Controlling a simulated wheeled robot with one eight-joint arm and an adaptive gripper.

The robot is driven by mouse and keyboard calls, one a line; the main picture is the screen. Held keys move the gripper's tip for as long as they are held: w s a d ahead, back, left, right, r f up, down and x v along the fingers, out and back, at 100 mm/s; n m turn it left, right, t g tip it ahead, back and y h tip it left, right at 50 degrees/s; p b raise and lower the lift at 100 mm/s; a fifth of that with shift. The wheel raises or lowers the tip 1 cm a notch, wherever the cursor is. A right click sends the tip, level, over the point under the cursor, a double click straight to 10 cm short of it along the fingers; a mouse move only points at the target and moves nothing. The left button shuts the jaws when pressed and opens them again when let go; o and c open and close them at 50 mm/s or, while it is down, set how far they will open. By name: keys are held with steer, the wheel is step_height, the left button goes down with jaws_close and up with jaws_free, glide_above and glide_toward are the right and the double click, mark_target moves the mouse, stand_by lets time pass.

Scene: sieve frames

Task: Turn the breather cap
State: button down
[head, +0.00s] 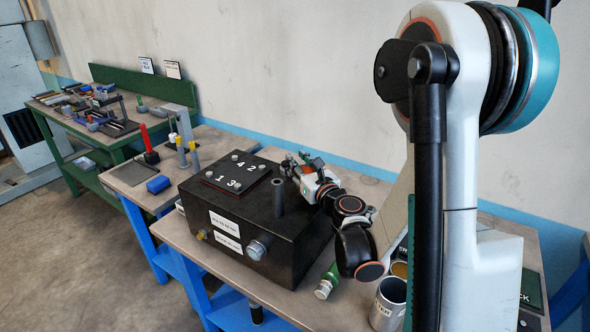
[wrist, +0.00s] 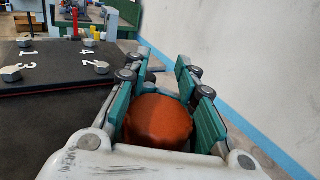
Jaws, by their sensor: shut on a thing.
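The orange, round-topped breather cap (wrist: 158,121) sits between the two teal finger pads in the wrist view. My gripper (head: 301,168) is shut on it at the far right part of the black box's top. The fingers hide most of the cap in the head view, and its lower part and seat are hidden in both views. The black box (head: 228,222) stands on a table and carries a raised plate with bolts and the numbers 1 to 4 (head: 236,173).
A dark upright pipe (head: 278,198) stands on the box close to my gripper. A grey-topped side table (head: 125,175) with tools is at left. The wall is close behind.

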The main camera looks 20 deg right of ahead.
steer(key=m+h, duration=0.1)
steer(key=h, duration=0.1)
steer(key=d+m+h+b, duration=0.1)
steer(key=m+h, duration=0.1)
steer(key=h, duration=0.1)
steer(key=shift+s+g, duration=0.1)
steer(key=shift+g, duration=0.2)
steer(key=shift+s+d+m+g+h, duration=0.1)
steer(key=shift+d+m+g+h, duration=0.15)
steer(key=shift+m+h, duration=0.35)
steer(key=shift+s+d+m+g+h, duration=0.1)
steer(key=shift+m+g+h, duration=0.25)
steer(key=shift+h, duration=0.4)
steer(key=shift+d+m+g+h, duration=0.2)
steer(key=shift+m+h, duration=0.35)
steer(key=shift+h, duration=0.1)
steer(key=c, duration=1.2)
jaws_free()
steer(key=shift+s, duration=0.1)
steer(key=shift+c, duration=0.2)
